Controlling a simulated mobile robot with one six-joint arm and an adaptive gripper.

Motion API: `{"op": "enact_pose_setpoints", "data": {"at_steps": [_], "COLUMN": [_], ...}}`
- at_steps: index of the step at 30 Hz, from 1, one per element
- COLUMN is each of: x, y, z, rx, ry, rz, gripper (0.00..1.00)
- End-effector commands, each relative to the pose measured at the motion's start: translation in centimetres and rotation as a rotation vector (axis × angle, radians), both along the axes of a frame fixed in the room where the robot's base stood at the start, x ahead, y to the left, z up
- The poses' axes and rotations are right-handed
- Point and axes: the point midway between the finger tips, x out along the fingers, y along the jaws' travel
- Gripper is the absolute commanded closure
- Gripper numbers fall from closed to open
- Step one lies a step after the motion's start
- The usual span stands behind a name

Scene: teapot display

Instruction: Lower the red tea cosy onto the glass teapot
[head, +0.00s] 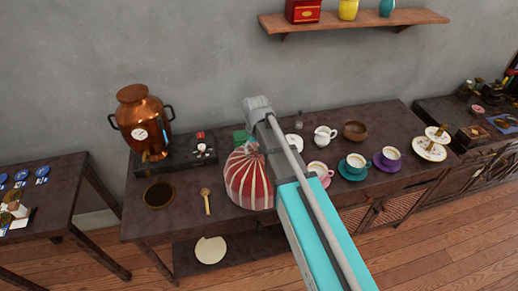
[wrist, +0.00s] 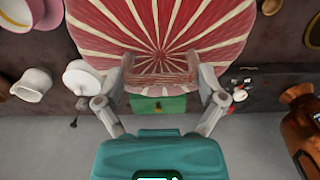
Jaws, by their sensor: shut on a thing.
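The red tea cosy (head: 248,180), with pale stripes running out from its top, is at the middle of the dark table, under the end of my arm. In the wrist view the cosy (wrist: 160,25) fills the upper middle. My gripper (wrist: 160,78) is shut on the top of the cosy, with a finger on each side. The glass teapot is not visible in either view; whether it is under the cosy is hidden. I cannot tell whether the cosy's lower rim touches the table.
A copper urn (head: 141,121) stands at the back left. A green box (wrist: 158,105) is just behind the cosy. A wooden spoon (head: 206,201) and a round dark mat (head: 159,194) lie left of it. A pink cup (head: 318,170) and a teal cup (head: 355,164) stand to the right.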

Motion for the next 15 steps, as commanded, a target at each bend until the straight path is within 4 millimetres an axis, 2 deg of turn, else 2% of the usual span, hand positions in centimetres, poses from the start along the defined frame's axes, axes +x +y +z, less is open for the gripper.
{"op": "enact_pose_setpoints", "data": {"at_steps": [12,13,15], "x": [0.00,0.00,0.00], "y": [0.01,0.01,0.01], "z": [-0.11,-0.11,-0.11], "rx": [0.000,0.000,0.000], "ry": [0.000,0.000,0.000], "rz": [0.000,0.000,0.000], "gripper": [0.72,0.07,0.00]}}
